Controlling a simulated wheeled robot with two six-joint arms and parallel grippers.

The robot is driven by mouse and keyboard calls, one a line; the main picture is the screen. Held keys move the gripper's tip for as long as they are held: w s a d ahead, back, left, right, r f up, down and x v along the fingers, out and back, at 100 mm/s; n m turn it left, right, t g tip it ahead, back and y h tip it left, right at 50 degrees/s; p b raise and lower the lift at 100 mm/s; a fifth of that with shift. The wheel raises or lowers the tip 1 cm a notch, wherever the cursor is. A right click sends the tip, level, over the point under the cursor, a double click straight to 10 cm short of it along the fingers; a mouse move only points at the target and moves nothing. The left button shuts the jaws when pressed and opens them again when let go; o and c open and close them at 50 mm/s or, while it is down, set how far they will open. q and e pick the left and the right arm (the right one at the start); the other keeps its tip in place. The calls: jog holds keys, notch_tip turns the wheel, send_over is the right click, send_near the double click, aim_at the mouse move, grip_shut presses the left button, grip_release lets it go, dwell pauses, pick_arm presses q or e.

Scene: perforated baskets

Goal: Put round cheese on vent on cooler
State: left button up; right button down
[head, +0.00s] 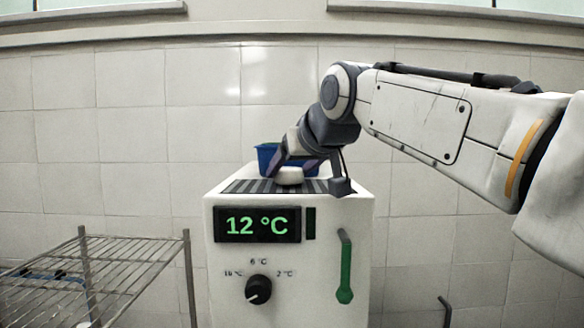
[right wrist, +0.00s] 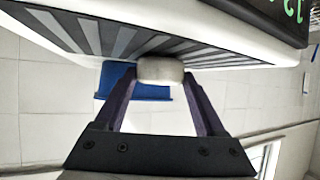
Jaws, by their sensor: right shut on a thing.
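The round cheese (head: 289,176) is a pale, low disc at the dark striped vent (head: 243,186) on top of the white cooler (head: 222,262). My right gripper (head: 294,166) is shut on the cheese, reaching down over the cooler from the right. In the right wrist view the cheese (right wrist: 160,70) sits between the two fingertips, right against the vent slats (right wrist: 100,36). I cannot tell whether its underside touches the vent. My left gripper is not in view.
A blue basket (head: 266,154) shows behind the cheese, partly hidden by my gripper. The cooler front has a 12 °C display (head: 257,224), a black dial (head: 258,289) and a green handle (head: 344,268). A wire rack (head: 110,262) stands at left.

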jog(key=shift+f, duration=0.2)
grip_release()
jog(key=shift+r, duration=0.15)
jog(key=shift+s+d, duration=0.1)
jog(key=shift+s, duration=0.05)
jog(key=b+v, duration=0.3)
jog(key=v, duration=0.8)
jog(key=shift+s+r+b, duration=0.25)
jog(key=shift+b, duration=0.15)
jog(key=shift+d, duration=0.1)
